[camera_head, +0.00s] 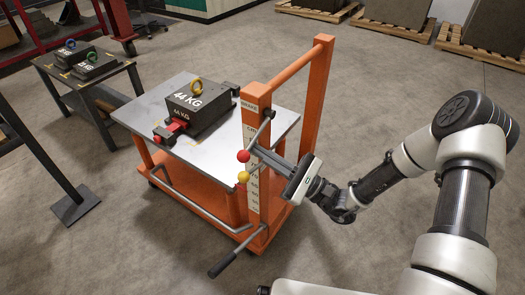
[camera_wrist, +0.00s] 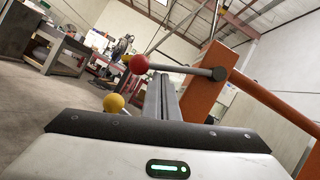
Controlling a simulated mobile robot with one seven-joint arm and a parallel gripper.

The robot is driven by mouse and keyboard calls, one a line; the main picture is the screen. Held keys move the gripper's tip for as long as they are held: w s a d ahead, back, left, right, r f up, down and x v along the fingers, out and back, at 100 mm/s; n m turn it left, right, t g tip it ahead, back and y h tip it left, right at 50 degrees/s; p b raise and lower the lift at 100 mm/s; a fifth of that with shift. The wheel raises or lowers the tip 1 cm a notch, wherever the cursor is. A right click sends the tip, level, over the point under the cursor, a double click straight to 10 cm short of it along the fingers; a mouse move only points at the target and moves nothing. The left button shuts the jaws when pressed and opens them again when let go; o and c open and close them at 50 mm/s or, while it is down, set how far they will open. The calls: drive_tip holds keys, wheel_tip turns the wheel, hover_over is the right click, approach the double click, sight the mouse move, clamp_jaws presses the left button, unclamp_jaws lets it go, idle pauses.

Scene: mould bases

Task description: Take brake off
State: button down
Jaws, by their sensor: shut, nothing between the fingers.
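An orange lift cart (camera_head: 321,95) stands in front of me, with a label strip reading "BRAKE" (camera_head: 250,104) on its near post. A lever with a red ball (camera_head: 243,156) runs up to a dark pivot end (camera_head: 270,113); the ball also shows in the wrist view (camera_wrist: 139,64). A yellow ball (camera_head: 243,177) sits below it, also in the wrist view (camera_wrist: 113,103). My gripper (camera_head: 256,150) is shut and empty, its fingertips close to the red-ball lever. In the wrist view the fingers (camera_wrist: 161,98) point at the lever's rod; I cannot tell whether they touch.
A dark 44 KG block (camera_head: 197,113) with a yellow ring rests on the cart's metal top (camera_head: 203,150). A long bar with a black grip (camera_head: 222,265) juts out low at the front. A side table (camera_head: 60,74) with smaller weights stands left. Open floor surrounds the cart.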

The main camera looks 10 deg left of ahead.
sight(256, 140)
drive_tip(key=shift+r, duration=0.15)
drive_tip(key=r+m+t+p, duration=0.2)
drive_tip(key=m+p, duration=0.1)
drive_tip(key=s+r+m+t+h+p, duration=0.1)
drive_tip(key=r+m+t+p, duration=0.1)
drive_tip(key=m+p, duration=0.2)
drive_tip(key=s+a+r+m+t+p, duration=0.1)
drive_tip(key=r+m+t+p, duration=0.1)
drive_tip(key=m+p, duration=0.2)
drive_tip(key=shift+s+r+h, duration=0.2)
drive_tip(key=shift+h, duration=0.2)
drive_tip(key=r+m+t+h+p, duration=0.1)
drive_tip(key=m+p, duration=0.1)
drive_tip(key=r+m+t+h+p, duration=0.1)
drive_tip(key=r+m+p, duration=0.1)
drive_tip(key=m+p, duration=0.1)
drive_tip(key=shift+w+d+p, duration=0.1)
drive_tip(key=shift+w+p, duration=0.1)
drive_tip(key=shift+p, duration=0.15)
drive_tip(key=shift+w+r, duration=0.15)
